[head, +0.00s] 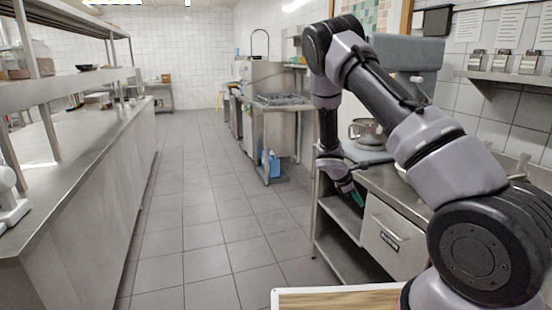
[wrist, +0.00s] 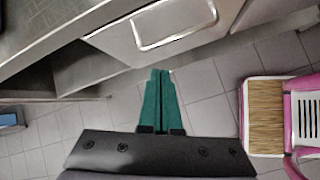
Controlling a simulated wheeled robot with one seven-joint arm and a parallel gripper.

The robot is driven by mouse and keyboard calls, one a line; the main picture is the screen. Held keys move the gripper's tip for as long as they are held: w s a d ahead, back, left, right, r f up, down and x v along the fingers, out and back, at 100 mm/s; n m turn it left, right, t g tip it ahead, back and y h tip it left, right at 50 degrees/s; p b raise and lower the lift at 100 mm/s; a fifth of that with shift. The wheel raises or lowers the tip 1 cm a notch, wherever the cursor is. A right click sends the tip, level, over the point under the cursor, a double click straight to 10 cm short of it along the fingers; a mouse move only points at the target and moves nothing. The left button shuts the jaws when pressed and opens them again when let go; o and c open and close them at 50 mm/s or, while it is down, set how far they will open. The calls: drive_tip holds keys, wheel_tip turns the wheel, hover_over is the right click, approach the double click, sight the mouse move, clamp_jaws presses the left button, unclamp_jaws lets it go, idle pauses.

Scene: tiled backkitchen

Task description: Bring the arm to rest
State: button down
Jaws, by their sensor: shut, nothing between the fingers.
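My arm arches up on the right of the head view and bends down. My gripper (head: 357,197) hangs beside the steel counter on the right, near its drawer front. In the wrist view my gripper (wrist: 160,72) shows two green fingers side by side. They are shut with nothing between them. The tips point toward the drawer (wrist: 165,25) and appear apart from it, over the tiled floor.
The right counter has a drawer (head: 394,242) and open shelves (head: 345,215). A mixing bowl (head: 366,130) stands on it. A long steel counter (head: 95,150) runs along the left. The tiled aisle (head: 200,200) between is clear. A blue container (head: 270,164) stands farther back.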

drive_tip(key=s+a+r+m+y, duration=0.15)
drive_tip(key=s+r+m, duration=0.25)
drive_tip(key=r, duration=0.6)
drive_tip(key=s+r+m+t+y, duration=0.15)
drive_tip(key=s+r+m, duration=0.3)
drive_tip(key=r, duration=0.45)
drive_tip(key=s+r+m+y, duration=0.2)
drive_tip(key=s+r+m, duration=0.2)
drive_tip(key=r, duration=0.6)
drive_tip(key=s+a+r+m+t+y, duration=0.2)
drive_tip(key=s+r, duration=0.4)
drive_tip(key=s, duration=0.3)
drive_tip(key=s+a+r+m+t+y, duration=0.1)
drive_tip(key=s+a+r+m, duration=0.3)
drive_tip(key=s, duration=0.6)
wheel_tip(320, 180, up, 3)
drive_tip(key=shift+a+f+m+t+y, duration=0.15)
drive_tip(key=shift+a+m+t+y, duration=0.15)
drive_tip(key=shift+m+y, duration=0.55)
drive_tip(key=shift+d, duration=0.15)
